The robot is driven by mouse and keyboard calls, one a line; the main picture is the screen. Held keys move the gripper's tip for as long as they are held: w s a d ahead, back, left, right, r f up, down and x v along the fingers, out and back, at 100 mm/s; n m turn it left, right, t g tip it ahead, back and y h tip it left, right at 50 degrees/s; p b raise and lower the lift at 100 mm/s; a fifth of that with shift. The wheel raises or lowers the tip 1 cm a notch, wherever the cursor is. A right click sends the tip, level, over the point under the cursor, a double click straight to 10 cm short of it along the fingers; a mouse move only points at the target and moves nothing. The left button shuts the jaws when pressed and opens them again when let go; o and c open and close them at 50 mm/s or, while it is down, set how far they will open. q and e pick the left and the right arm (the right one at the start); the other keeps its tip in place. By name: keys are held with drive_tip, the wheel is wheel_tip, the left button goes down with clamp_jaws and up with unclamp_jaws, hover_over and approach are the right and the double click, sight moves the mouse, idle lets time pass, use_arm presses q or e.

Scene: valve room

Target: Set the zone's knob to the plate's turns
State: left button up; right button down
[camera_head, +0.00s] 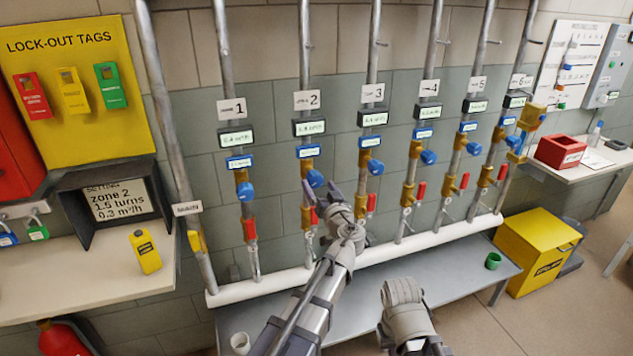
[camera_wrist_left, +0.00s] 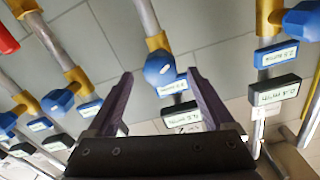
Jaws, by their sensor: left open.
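The setting plate (camera_head: 118,200) on the left shelf reads zone 2, 1.5 turns, 0.3 m³/h. The zone 2 pipe carries a sign "2" (camera_head: 307,100), a dark flow display (camera_head: 309,127) and a round blue knob (camera_head: 315,178) on a brass valve. My left gripper (camera_head: 322,190) is open and empty, its fingertips close to that knob. In the left wrist view, the blue knob (camera_wrist_left: 159,68) appears between the two spread fingertips (camera_wrist_left: 160,74); I see no grip on it, and the remaining gap is hard to judge. My right gripper's fingers are not visible.
Neighbouring pipes carry similar knobs, such as zone 1's (camera_head: 245,191) and zone 3's (camera_head: 375,167). Red-handled valves (camera_head: 250,229) sit lower. A white pipe (camera_head: 275,283) and a grey bench (camera_head: 450,270) run below. A yellow box (camera_head: 535,253) stands right.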

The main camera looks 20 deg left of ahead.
sight(317, 182)
use_arm(q)
drive_tip(key=shift+x, duration=1.75)
drive_tip(key=shift+c, duration=0.3)
drive_tip(key=c, duration=1.3)
drive_tip(key=shift+m, duration=0.3)
drive_tip(key=m, duration=1.1)
